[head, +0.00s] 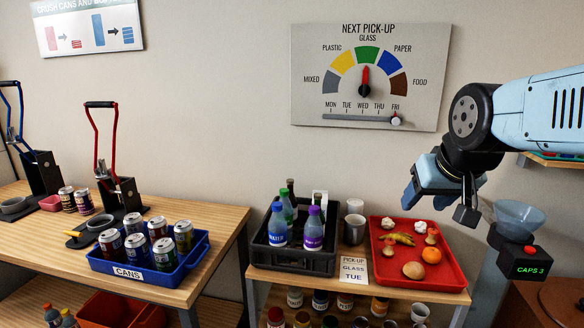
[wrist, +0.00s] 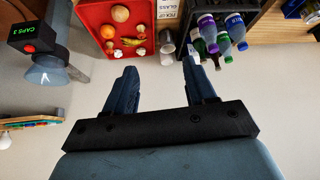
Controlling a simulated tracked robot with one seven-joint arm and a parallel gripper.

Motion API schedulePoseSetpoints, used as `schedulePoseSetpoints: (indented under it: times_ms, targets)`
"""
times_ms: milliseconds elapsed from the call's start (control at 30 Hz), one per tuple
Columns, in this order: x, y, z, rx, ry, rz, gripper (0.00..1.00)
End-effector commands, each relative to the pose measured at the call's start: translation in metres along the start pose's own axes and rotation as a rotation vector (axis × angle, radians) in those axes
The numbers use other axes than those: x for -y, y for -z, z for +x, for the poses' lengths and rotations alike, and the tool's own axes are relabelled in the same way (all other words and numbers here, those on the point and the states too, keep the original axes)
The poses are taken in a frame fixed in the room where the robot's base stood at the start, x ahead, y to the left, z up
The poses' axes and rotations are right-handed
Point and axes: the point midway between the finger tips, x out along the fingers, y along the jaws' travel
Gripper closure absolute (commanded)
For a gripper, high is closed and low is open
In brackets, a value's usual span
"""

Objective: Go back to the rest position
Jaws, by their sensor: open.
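My gripper (head: 450,197) is in the right of the head view, in the air in front of the wall and above the red tray. In the wrist view its two blue fingers (wrist: 159,92) stand wide apart with nothing between them. The picture there is upside down, with the red tray and the black crate beyond the fingertips. My gripper touches nothing that I can see.
A red tray (head: 447,283) holds fruit and crumpled paper. A black crate (head: 293,262) holds bottles. A funnel counter (head: 522,252) marked "CAPS 3" stands close on the right. A blue bin (head: 198,262) of cans and red-handled crusher (head: 118,195) stand left.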

Motion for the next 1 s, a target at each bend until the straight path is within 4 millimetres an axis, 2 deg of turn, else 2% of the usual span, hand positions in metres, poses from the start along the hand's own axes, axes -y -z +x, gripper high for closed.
schedulePoseSetpoints:
  times_ms: [33, 100, 200, 300, 1000]
  targets:
    - [0.002, -0.015, -0.007, 0.026, -0.001, -0.007, 0.45]
    - [0.004, -0.033, -0.013, 0.064, -0.003, -0.014, 0.45]
    - [0.005, -0.050, -0.018, 0.101, -0.006, -0.022, 0.45]
    - [0.005, -0.058, -0.021, 0.120, -0.007, -0.025, 0.45]
    - [0.006, -0.059, -0.020, 0.122, -0.007, -0.025, 0.45]
